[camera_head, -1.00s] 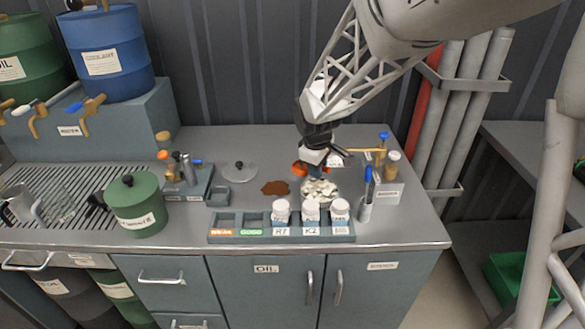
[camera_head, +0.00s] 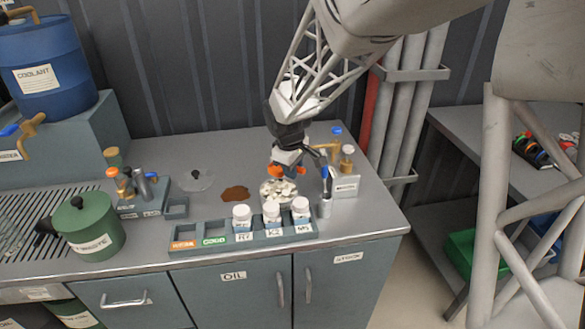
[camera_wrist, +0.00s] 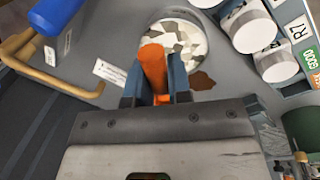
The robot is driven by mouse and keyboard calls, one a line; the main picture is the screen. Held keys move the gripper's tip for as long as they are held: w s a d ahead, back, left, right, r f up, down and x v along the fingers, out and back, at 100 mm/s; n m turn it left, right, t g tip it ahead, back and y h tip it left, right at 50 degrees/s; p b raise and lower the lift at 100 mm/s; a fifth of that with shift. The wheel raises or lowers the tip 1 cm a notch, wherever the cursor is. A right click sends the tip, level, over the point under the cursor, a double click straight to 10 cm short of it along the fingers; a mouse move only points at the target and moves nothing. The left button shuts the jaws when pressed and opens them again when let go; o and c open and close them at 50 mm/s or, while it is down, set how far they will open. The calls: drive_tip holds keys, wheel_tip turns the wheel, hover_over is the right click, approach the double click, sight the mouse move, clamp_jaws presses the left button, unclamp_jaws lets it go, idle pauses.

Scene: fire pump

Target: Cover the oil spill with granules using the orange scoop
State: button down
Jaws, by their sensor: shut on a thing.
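The brown oil spill (camera_head: 235,193) lies on the grey worktop, left of a round dish of pale granules (camera_head: 278,190). In the wrist view the spill (camera_wrist: 203,81) shows just right of my gripper, and the dish of granules (camera_wrist: 187,40) lies beyond the fingertips. My gripper (camera_head: 286,168) is over the back of the dish. In the wrist view its fingers (camera_wrist: 155,88) are shut on the orange scoop (camera_wrist: 153,66). The scoop's far end overlaps the granules; whether it touches them or carries any, I cannot tell.
A rack (camera_head: 205,246) with several white-capped jars (camera_head: 272,213) stands in front of the dish. A green waste pot (camera_head: 90,228) and a small tool holder (camera_head: 140,205) are at left.

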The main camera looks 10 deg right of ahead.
drive_tip(key=shift+f, duration=2.85)
drive_tip(key=shift+f, duration=0.6)
idle(0.8)
drive_tip(key=shift+r, duration=3.6)
drive_tip(key=shift+w, duration=0.1)
drive_tip(key=w+d+r+m, duration=0.1)
drive_tip(key=w+r+m, duration=0.1)
drive_tip(key=w, duration=0.5)
drive_tip(key=w+d+r+m, duration=0.2)
drive_tip(key=w+m, duration=0.2)
drive_tip(key=w, duration=0.4)
drive_tip(key=w+d+r+m+g, duration=0.1)
drive_tip(key=w+r+m, duration=0.1)
drive_tip(key=w, duration=0.6)
drive_tip(key=shift+d+r+m, duration=0.3)
drive_tip(key=shift+d+m, duration=0.1)
drive_tip(key=shift+m, duration=0.3)
